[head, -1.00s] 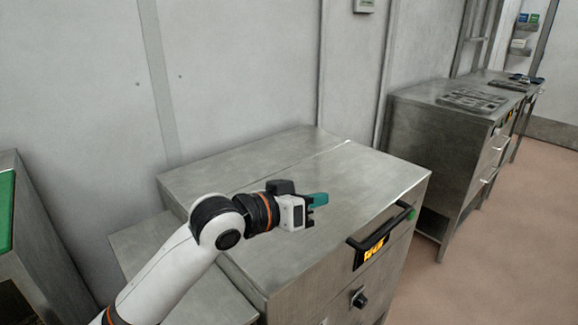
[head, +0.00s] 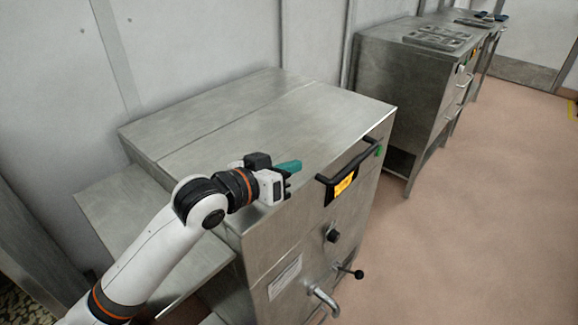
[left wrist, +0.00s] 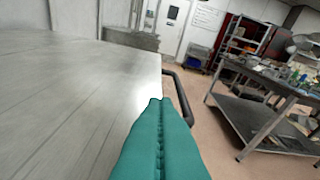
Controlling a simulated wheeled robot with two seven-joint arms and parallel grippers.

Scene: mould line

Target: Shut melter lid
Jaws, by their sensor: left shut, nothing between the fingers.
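The melter is a steel cabinet, and its flat lid (head: 300,115) lies level on top, flush with the body. The lid also fills the left of the left wrist view (left wrist: 70,90). A black bar handle (head: 348,170) runs along the lid's front edge; part of it shows in the left wrist view (left wrist: 180,95). My left gripper (head: 298,166) is over the lid near its front edge, left of the handle. Its green fingers (left wrist: 160,135) are shut together with nothing between them. Whether they touch the lid, I cannot tell. My right gripper is not in view.
An amber display (head: 343,185), a knob (head: 332,236) and a bent spout (head: 325,302) are on the melter's front. A steel side shelf (head: 130,210) is at left. Another cabinet with moulds (head: 436,37) stands behind right. The floor (head: 480,200) at right is clear.

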